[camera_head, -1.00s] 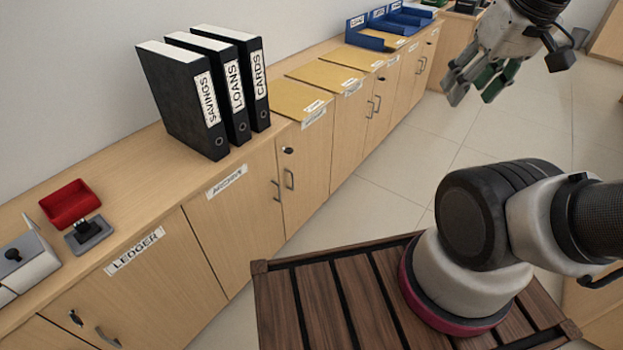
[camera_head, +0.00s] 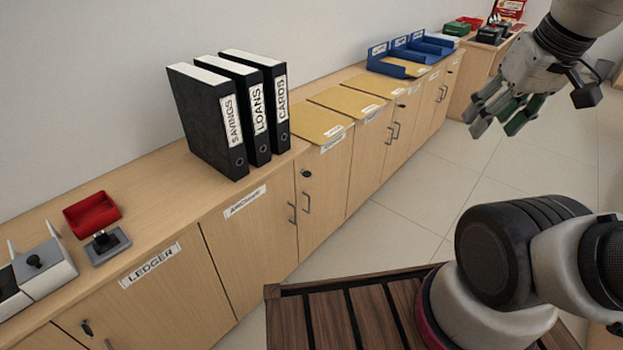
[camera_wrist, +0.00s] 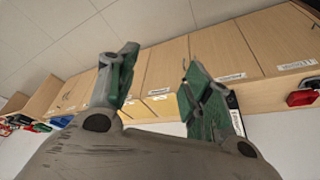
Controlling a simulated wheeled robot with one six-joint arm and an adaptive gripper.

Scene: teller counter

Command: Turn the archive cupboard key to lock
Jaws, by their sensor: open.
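The archive cupboard (camera_head: 243,241) is a light wood double-door unit with a white "ARCHIVE" label (camera_head: 245,201) at the top of its left door. A dark round key or lock (camera_head: 306,173) sits high on its right door, above two bar handles. Its turn angle is too small to tell. My gripper (camera_head: 497,116) hangs in the air at the upper right, over the floor and well apart from the cupboard. Its green-padded fingers are spread and empty. The wrist view also shows the open fingers (camera_wrist: 160,90), with the cupboard row beyond them.
Three black binders (camera_head: 228,118) stand on the counter above the archive cupboard. The ledger cupboard (camera_head: 150,295), with its own key (camera_head: 87,328), is at left. A red tray (camera_head: 92,213), yellow folders (camera_head: 318,123) and blue trays (camera_head: 402,60) line the top. Floor (camera_head: 400,207) beside the cupboards is clear.

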